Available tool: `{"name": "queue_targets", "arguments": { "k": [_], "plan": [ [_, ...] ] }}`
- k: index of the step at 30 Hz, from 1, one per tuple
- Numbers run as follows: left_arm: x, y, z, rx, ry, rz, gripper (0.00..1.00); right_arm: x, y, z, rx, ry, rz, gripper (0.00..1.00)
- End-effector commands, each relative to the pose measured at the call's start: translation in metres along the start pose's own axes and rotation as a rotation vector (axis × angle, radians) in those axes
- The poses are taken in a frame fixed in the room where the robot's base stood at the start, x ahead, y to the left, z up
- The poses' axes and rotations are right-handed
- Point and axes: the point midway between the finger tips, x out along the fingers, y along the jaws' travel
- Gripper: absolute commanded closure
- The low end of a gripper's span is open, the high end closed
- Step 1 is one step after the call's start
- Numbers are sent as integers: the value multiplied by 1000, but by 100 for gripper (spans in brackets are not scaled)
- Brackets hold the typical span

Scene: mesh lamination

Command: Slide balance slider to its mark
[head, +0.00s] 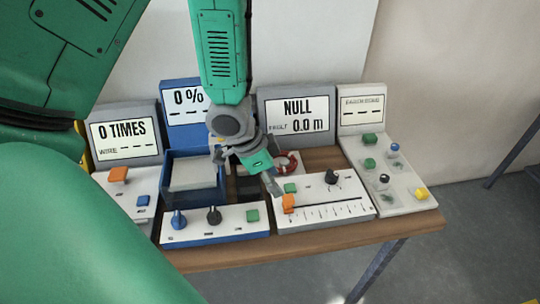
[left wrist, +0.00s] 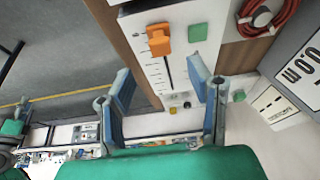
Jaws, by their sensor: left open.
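The balance slider is an orange knob (head: 288,203) at the left end of a dark slot on a white panel (head: 345,209) with tick marks, in front of the NULL display (head: 298,112). In the left wrist view the orange knob (left wrist: 159,40) stands at the slot's upper end, beyond the fingertips. My left gripper (head: 272,184) is just above and left of the knob, pointing down; in the wrist view its two fingers (left wrist: 161,78) are spread with nothing between them. Which tick is the mark cannot be told.
A green button (head: 291,188) and a black knob (head: 331,177) sit behind the slot. A red ring (head: 287,163) lies behind the gripper. A blue-sided panel (head: 215,225) with knobs is on the left, a button panel (head: 399,190) on the right. The wooden table edge (head: 330,238) is in front.

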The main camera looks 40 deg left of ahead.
Motion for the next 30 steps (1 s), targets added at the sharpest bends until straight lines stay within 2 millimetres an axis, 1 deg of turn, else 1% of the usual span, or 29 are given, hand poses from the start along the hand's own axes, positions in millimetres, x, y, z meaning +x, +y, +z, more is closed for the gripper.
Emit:
{"name": "queue_targets", "arguments": {
  "k": [1,3,6,9,30],
  "plan": [
    [-9,0,-1,-1,5,-1,53,0,0,0,0,0,0,60],
    [-17,0,-1,-1,4,0,53,0,0,-1,0,0,0,60],
    [-25,0,0,0,2,0,53,0,0,-1,0,0,0,60],
    [-29,0,0,0,0,0,53,0,0,-1,0,0,0,60],
    [-31,0,1,1,-1,0,53,1,0,-3,0,-2,0,60]
  ]
}}
